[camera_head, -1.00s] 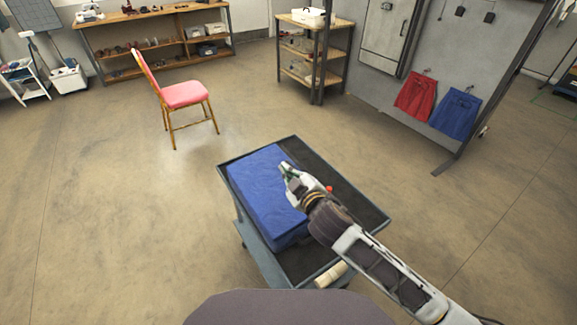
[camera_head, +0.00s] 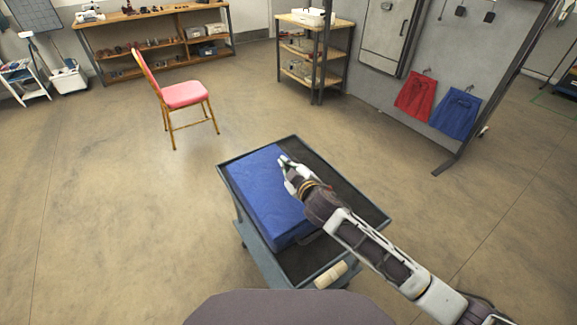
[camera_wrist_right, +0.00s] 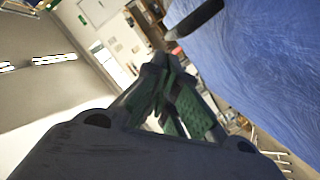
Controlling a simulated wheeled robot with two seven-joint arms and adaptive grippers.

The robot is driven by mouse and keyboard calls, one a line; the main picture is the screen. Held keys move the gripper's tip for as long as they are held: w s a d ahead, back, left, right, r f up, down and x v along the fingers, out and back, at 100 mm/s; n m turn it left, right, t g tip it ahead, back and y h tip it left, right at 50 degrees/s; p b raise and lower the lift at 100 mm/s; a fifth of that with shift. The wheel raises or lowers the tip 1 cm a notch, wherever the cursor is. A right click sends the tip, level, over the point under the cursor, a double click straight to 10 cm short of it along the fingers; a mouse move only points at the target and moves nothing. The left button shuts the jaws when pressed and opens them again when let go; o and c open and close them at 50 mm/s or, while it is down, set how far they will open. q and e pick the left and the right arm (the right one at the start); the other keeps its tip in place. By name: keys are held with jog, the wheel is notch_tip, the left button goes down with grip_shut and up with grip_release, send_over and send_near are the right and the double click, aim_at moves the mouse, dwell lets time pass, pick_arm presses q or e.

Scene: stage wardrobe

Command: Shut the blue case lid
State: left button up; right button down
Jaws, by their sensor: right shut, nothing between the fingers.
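The blue case (camera_head: 265,198) sits on the left part of a dark cart tray, its broad blue top lying flat and looking closed in the head view. My right gripper (camera_head: 284,162) is shut and empty at the case's far right edge; I cannot tell whether it touches the lid. In the right wrist view the blue case surface (camera_wrist_right: 265,70) fills the upper right, beside the shut fingers (camera_wrist_right: 158,62). A dark piece (camera_wrist_right: 193,17) shows at the case's edge there. My left gripper is not in view.
The grey cart (camera_head: 372,208) has a bare dark strip right of the case. A pink chair (camera_head: 184,95) stands farther back. Open floor surrounds the cart.

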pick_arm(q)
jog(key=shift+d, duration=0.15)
pick_arm(e)
jog(key=shift+w+d+f, duration=0.1)
jog(key=shift+d+f, duration=0.05)
jog(key=shift+f, duration=0.1)
jog(key=shift+w+d+f+m, duration=0.15)
jog(key=shift+f+m, duration=0.15)
jog(key=shift+f, duration=0.2)
jog(key=shift+w+d+f+m+g, duration=0.15)
jog(key=shift+d+f+m+g, duration=0.15)
jog(key=shift+f, duration=0.25)
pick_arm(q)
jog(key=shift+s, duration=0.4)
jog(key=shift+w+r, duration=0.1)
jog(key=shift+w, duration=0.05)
pick_arm(e)
jog(key=shift+a+r, duration=0.1)
